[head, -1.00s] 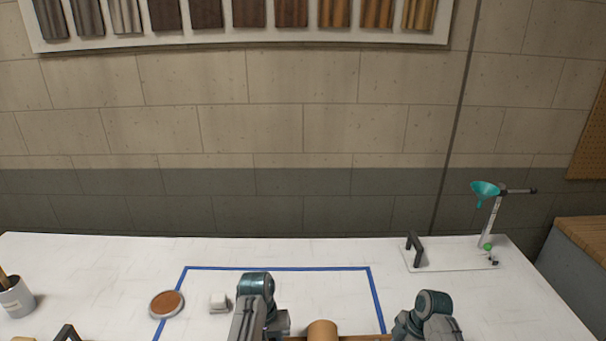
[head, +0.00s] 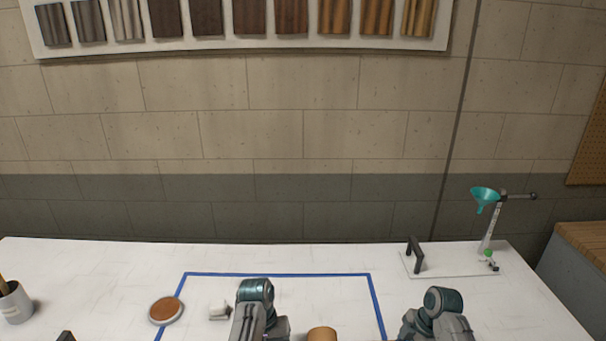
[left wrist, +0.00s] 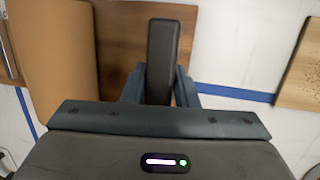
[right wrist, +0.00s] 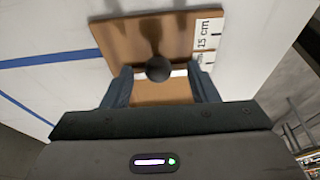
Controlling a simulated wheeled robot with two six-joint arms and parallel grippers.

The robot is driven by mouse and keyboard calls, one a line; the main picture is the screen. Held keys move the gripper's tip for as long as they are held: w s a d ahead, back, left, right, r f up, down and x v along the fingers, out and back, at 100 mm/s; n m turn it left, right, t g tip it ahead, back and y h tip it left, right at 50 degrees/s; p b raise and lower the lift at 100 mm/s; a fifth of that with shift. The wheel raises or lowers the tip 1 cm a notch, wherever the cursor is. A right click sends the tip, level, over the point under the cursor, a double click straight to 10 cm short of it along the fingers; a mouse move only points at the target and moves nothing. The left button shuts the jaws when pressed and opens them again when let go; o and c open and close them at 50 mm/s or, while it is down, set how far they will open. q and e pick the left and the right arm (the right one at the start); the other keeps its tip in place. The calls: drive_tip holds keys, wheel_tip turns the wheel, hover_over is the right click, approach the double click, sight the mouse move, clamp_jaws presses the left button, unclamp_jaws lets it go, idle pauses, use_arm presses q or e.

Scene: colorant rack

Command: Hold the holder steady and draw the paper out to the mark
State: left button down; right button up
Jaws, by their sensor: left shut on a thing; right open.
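The holder has a brown wooden base (left wrist: 128,55) with a black upright handle (left wrist: 162,50). My left gripper (left wrist: 158,88) is shut on that handle in the left wrist view. The brown paper roll (left wrist: 60,60) is beside it on the left; its top shows at the bottom of the head view (head: 322,335).
Blue tape (head: 275,274) frames the work area on the white table (head: 330,256). A round tin (head: 165,310) and a small white block (head: 219,311) lie at the left. A stand with a teal funnel (head: 485,196) is at the back right.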

drive_tip(key=v, duration=0.8)
drive_tip(key=shift+r, duration=0.35)
drive_tip(key=shift+d, duration=0.15)
use_arm(q)
drive_tip(key=c, duration=1.1)
unclamp_jaws()
